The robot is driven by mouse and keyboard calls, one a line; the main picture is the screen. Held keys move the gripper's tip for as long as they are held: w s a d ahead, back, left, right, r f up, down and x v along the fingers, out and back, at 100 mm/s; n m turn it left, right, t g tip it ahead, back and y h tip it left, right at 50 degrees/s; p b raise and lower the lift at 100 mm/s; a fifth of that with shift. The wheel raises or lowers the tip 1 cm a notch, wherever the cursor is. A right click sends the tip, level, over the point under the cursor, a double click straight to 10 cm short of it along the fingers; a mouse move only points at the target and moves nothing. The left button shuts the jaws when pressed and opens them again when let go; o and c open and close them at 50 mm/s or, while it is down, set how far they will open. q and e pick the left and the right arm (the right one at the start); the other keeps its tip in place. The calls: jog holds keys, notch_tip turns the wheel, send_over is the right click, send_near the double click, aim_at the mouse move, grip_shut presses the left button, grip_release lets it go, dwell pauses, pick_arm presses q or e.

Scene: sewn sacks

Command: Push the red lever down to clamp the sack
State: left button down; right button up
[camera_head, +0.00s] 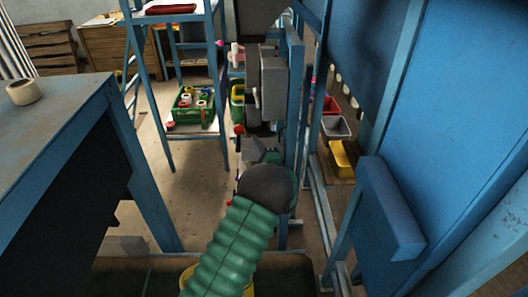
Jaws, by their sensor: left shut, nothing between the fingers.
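A red knob (239,130) on a thin dark stick, which looks like the red lever, stands at the middle of the head view, just below the grey machine box (267,82). My left arm, in a green ribbed sleeve, comes up from the bottom. My left gripper (254,150) lies beyond its dark wrist, small and partly hidden. It is shut and empty, just right of and below the red knob; I cannot tell whether they touch. No sack can be made out; the arm covers the area below. My right gripper is not in view.
A blue frame post (294,110) stands close on the right of the gripper. A blue panel (390,208) is farther right. A table with a tape roll (24,91) is at left. A green crate (193,105) and colored bins (335,127) stand behind.

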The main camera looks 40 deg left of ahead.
aim_at(239, 138)
pick_arm(q)
jog(key=a, duration=0.3)
jog(key=shift+s+r, duration=0.35)
jog(key=shift+s, duration=0.05)
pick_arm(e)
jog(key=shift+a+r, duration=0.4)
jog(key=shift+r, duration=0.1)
pick_arm(q)
jog(key=shift+w+d, duration=0.1)
jog(key=shift+d, duration=0.05)
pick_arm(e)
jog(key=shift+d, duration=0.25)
pick_arm(q)
jog(key=shift+r+p, duration=0.1)
jog(key=shift+p, duration=0.2)
